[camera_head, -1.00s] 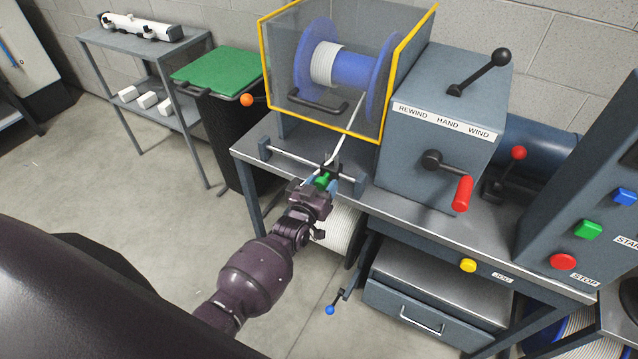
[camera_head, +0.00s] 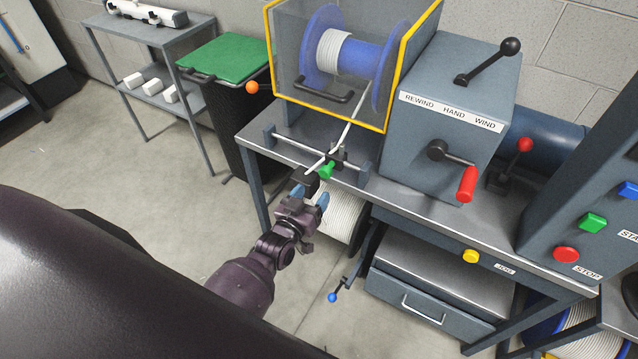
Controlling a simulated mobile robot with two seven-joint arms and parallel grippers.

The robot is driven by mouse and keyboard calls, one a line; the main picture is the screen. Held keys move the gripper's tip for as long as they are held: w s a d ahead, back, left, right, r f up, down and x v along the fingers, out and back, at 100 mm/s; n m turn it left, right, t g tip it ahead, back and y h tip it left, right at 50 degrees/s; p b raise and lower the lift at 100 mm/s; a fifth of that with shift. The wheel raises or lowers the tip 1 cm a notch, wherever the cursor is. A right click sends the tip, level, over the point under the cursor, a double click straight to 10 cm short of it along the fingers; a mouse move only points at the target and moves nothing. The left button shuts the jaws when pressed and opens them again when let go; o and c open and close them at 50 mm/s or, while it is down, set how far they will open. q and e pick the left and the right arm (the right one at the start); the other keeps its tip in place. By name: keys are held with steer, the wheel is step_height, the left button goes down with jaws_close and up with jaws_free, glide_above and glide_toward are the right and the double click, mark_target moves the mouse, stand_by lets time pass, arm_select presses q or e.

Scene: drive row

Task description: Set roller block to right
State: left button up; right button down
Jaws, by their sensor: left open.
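The roller block (camera_head: 338,159) is a small dark block with a green knob (camera_head: 326,170) on its front. It sits on a thin metal rail (camera_head: 297,145) between two grey end posts, near the right post (camera_head: 363,174). A white cable runs past it up to the blue spool (camera_head: 358,68). My left gripper (camera_head: 311,190) is open, with its blue-tipped fingers just below and in front of the knob, apart from it and empty. My right gripper does not show.
A yellow-edged guard (camera_head: 385,110) stands over the spool, behind the rail. To the right are a grey box with a red crank handle (camera_head: 467,184) and a panel with colored buttons. A green-lidded bin (camera_head: 222,55) stands left of the bench (camera_head: 250,137).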

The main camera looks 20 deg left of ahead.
arm_select(q)
steer(key=shift+s, duration=1.15)
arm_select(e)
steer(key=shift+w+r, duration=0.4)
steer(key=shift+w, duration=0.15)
arm_select(q)
steer(key=s+a+f+m+g, duration=0.2)
steer(key=s+g, duration=0.4)
steer(key=s, duration=1.1)
steer(key=shift+a+f+y, duration=0.4)
steer(key=shift+a+f, duration=0.25)
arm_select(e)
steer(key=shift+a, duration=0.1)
